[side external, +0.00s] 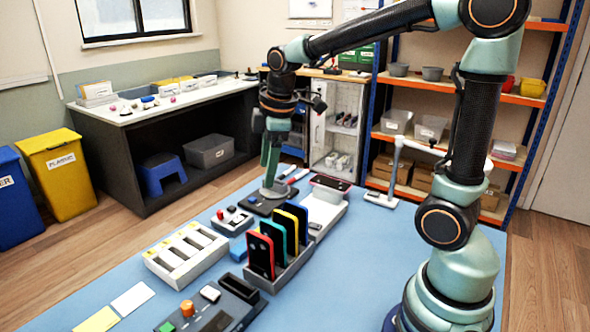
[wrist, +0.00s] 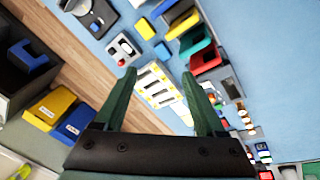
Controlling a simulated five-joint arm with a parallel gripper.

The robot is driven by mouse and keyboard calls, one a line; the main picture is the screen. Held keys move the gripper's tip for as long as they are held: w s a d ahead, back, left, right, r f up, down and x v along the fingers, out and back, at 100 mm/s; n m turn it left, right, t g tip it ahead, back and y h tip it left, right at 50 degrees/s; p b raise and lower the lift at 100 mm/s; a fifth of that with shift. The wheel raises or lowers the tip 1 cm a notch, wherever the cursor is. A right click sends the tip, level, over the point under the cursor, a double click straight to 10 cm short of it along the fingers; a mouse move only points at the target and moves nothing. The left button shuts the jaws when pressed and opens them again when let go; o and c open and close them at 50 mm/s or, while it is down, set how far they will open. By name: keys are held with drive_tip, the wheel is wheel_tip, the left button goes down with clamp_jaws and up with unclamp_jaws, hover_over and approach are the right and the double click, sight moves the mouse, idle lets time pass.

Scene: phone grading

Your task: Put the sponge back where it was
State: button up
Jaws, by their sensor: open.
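My gripper (side external: 269,178) is open and points down above the far part of the blue mat. In the wrist view its fingers (wrist: 159,76) are spread, with nothing held between them. A small yellow block (wrist: 145,28), which looks like the sponge, lies on the mat beyond the fingertips. A small blue block (wrist: 162,50) lies close to it; it also shows in the side view (side external: 238,252). I cannot tell for sure which of the two is the sponge. I cannot make out the yellow block in the side view.
A rack of upright phones (side external: 279,276) stands mid-mat. Beside it are a white compartment tray (side external: 158,265), a small tray with red and black items (side external: 232,222) and a dark device with buttons (side external: 238,288). Bare blue mat (side external: 345,270) lies right of the rack.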

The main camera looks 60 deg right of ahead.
drive_tip(key=s+a+r+m+t, duration=0.1)
drive_tip(key=s+a+m+t, duration=0.2)
drive_tip(key=s+m, duration=0.6)
drive_tip(key=shift+s+a+r, duration=0.35)
drive_tip(key=shift+a+r, duration=0.05)
